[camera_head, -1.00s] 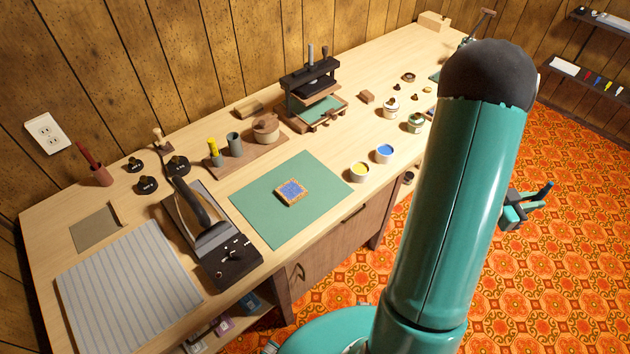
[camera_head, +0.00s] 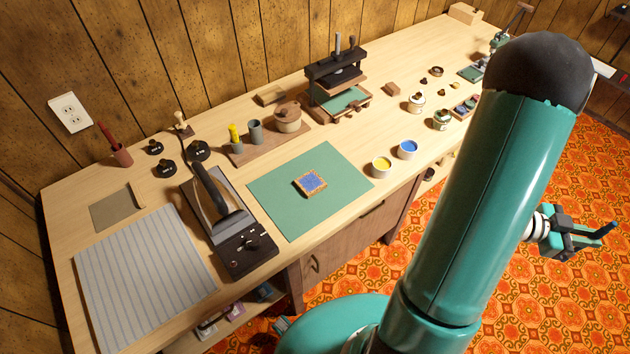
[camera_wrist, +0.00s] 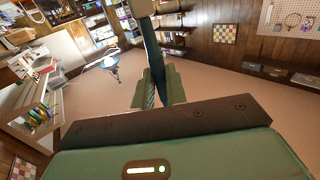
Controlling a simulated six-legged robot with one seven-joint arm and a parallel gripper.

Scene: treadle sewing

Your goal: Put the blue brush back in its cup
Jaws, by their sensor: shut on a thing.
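My gripper (camera_head: 582,240) is at the right of the head view, out over the patterned floor and well away from the bench. It is shut on the blue brush (camera_head: 604,231), whose blue end points right. In the wrist view the brush (camera_wrist: 154,58) stands between the two green fingers (camera_wrist: 158,88). A grey cup (camera_head: 255,132) with nothing seen in it stands on a wooden tray (camera_head: 272,141) at the back of the bench. Beside it on the left is a cup (camera_head: 236,146) with a yellow thing in it.
A lidded pot (camera_head: 288,120) stands right of the grey cup, with a press (camera_head: 336,80) beyond. A yellow paint pot (camera_head: 381,167) and a blue paint pot (camera_head: 407,150) stand near the front edge. A green mat (camera_head: 285,215) with a small patterned block (camera_head: 311,182) lies before the tray.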

